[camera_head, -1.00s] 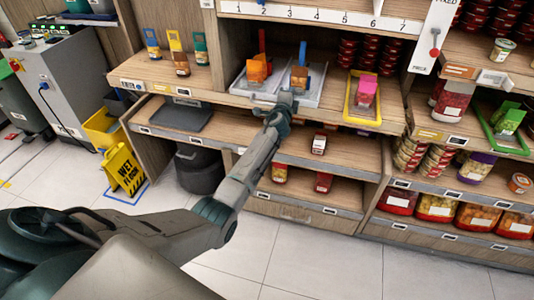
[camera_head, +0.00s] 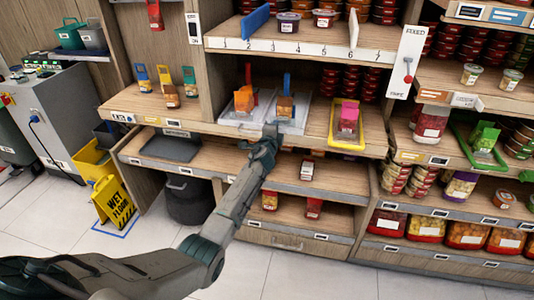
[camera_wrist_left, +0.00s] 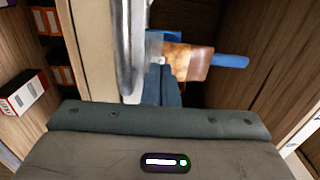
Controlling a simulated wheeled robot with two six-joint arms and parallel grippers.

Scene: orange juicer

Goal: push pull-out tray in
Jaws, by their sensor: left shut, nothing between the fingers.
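A clear grey tray (camera_head: 299,121) on the upper shelf holds an orange-brown package with a blue upright piece (camera_head: 286,86). A similar tray (camera_head: 233,117) with an orange package and a red upright piece sits just left of it. A yellow tray (camera_head: 346,143) with a pink-topped package is farther right. My left gripper (camera_head: 271,131) is shut and empty at the front of the blue-piece tray, near the shelf edge. In the left wrist view the fingers (camera_wrist_left: 160,84) are close beside a pale tray edge (camera_wrist_left: 130,60); I cannot tell whether they touch. My right gripper is not in view.
A grey bin (camera_head: 188,200) and a yellow wet-floor sign (camera_head: 113,200) stand at the left. A green tray (camera_head: 478,145) is on the right shelf. The front floor is open.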

